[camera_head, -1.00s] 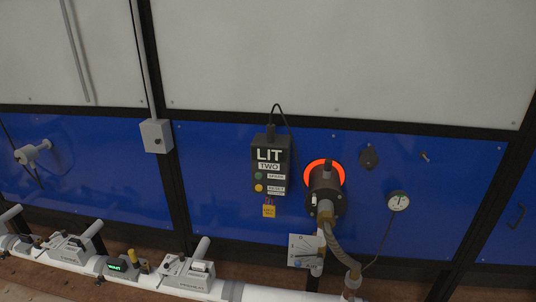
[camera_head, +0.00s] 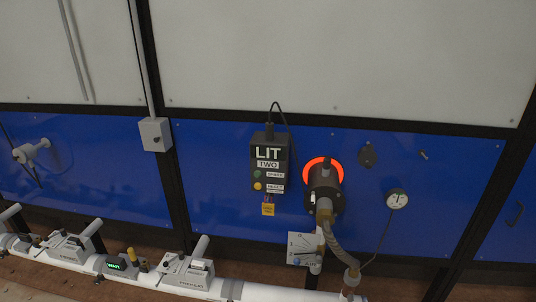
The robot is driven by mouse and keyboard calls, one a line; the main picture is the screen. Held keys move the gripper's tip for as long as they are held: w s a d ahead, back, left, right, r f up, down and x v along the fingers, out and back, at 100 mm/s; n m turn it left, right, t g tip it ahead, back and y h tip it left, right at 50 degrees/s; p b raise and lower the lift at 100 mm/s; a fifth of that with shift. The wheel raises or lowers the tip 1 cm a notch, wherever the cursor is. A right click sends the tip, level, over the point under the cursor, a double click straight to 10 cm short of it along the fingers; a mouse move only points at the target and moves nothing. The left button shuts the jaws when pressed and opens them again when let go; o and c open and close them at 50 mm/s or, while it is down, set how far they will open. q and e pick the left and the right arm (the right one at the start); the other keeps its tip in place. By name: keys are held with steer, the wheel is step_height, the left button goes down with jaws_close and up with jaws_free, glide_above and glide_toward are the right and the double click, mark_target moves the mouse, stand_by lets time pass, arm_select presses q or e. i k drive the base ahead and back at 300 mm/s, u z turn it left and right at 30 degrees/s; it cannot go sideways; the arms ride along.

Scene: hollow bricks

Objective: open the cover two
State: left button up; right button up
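No part is clearly labelled as cover two. A small dark oval plate (camera_head: 368,155), which may be the cover, lies flat against the blue panel, right of the burner. The black control box (camera_head: 270,165) is marked "LIT" and "TWO", with a green and a yellow button and a yellow tag below. To its right, the black cylindrical burner (camera_head: 324,190) has a glowing orange ring (camera_head: 318,163) around its back end. Neither of my grippers is in view.
A round gauge (camera_head: 397,199) and a small metal peg (camera_head: 423,155) are right of the burner. A hose (camera_head: 342,244) runs down from it. A white pipe (camera_head: 258,292) with levers and a small "WAIT" display (camera_head: 115,265) runs along the bottom. A grey box (camera_head: 155,134) is at left.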

mark_target(367, 159)
steer(key=z, duration=0.55)
steer(key=i, duration=1.1)
steer(key=u, duration=0.05)
